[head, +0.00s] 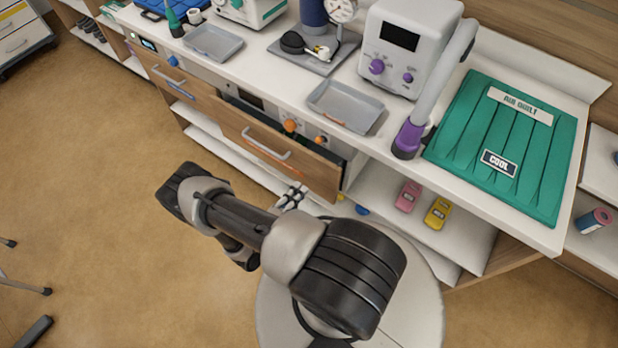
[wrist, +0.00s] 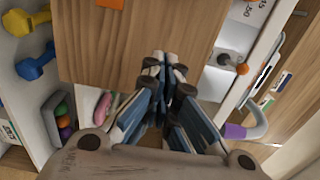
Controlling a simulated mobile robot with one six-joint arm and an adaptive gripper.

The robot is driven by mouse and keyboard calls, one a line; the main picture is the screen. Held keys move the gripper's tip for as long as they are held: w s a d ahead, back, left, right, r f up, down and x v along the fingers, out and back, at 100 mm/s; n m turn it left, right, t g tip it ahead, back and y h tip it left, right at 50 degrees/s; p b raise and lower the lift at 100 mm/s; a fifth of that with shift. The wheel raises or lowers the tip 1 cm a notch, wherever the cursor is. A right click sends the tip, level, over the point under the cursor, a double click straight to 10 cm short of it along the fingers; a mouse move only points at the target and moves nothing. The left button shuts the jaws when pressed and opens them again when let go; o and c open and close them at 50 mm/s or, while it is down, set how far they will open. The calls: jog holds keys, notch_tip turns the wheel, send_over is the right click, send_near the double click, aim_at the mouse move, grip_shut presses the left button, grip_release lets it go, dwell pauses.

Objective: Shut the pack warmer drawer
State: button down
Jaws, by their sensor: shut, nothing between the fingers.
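A wooden drawer (head: 232,123) under the counter stands partly open, with a dark gap behind its front. It has a pale bar handle and an orange strip; I take it as the pack warmer drawer, but no label is readable. My gripper (head: 292,195) is shut and empty, low near the right end of the drawer front. In the wrist view the wooden front (wrist: 100,50) fills the upper middle, and the shut fingertips of my gripper (wrist: 165,68) overlap its lower part. I cannot tell whether they touch it. The handle is out of the wrist view.
A second wooden drawer (head: 165,75) at left looks closed. The counter above holds a grey tray (head: 345,105), a white machine (head: 405,50) and a green quilt (head: 500,140).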

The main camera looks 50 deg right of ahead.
aim_at(315, 171)
jog(key=d, duration=0.4)
jog(key=d+b, duration=0.1)
jog(key=d, duration=0.1)
jog(key=shift+w+d, duration=0.1)
jog(key=shift+w, duration=0.15)
